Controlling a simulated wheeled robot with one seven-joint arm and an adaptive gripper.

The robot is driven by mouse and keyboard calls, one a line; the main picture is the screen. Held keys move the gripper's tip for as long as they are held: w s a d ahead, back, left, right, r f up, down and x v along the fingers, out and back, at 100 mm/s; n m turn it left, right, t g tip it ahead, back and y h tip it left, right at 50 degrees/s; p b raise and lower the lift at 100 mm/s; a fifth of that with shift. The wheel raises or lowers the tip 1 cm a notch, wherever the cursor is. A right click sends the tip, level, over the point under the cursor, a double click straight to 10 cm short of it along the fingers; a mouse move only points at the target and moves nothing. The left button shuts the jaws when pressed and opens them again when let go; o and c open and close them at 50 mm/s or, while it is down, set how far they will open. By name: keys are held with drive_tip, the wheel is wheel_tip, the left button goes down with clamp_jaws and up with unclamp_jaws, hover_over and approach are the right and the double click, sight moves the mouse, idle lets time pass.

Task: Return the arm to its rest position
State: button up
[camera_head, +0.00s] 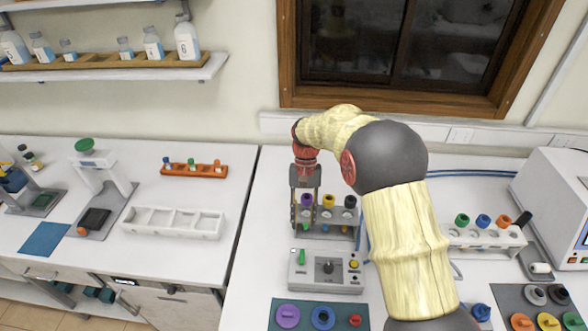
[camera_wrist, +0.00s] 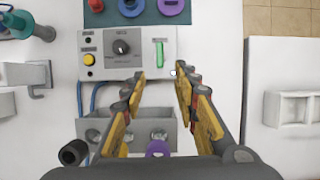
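My gripper (camera_head: 306,222) points down in the head view, in front of or beside the left end of a grey rack (camera_head: 340,232). In the wrist view my gripper (camera_wrist: 161,75) shows two yellow-and-black fingers with a clear gap between the tips and nothing held there. The rack, also in the wrist view (camera_wrist: 95,128), lies under the fingers and is partly hidden by them. Purple, yellow and black caps show on it in the head view. My arm is bent forward over the table.
A control box (camera_head: 327,272) with a knob stands before the rack. A mat with coloured caps (camera_head: 288,316) lies nearer. A white rack (camera_head: 484,237) and white machine (camera_head: 555,215) stand right. A white tray (camera_head: 173,222) stands left, across a gap. A window is behind.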

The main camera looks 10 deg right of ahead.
drive_tip(key=shift+w, duration=0.1)
drive_tip(key=s+d+r+t+b, duration=0.2)
drive_tip(key=s+d+t+b, duration=0.1)
drive_tip(key=s, duration=0.6)
drive_tip(key=s+d+r+n+t+b, duration=0.1)
drive_tip(key=s+d+r+t+b, duration=0.1)
drive_tip(key=s+b, duration=0.4)
drive_tip(key=s+d+r+n+t+b, duration=0.1)
drive_tip(key=s+d+r+t+b, duration=0.2)
drive_tip(key=s, duration=0.9)
drive_tip(key=shift+s+d+t+h+b, duration=0.15)
drive_tip(key=shift+d+t+h+b, duration=0.3)
drive_tip(key=shift+t+b, duration=0.7)
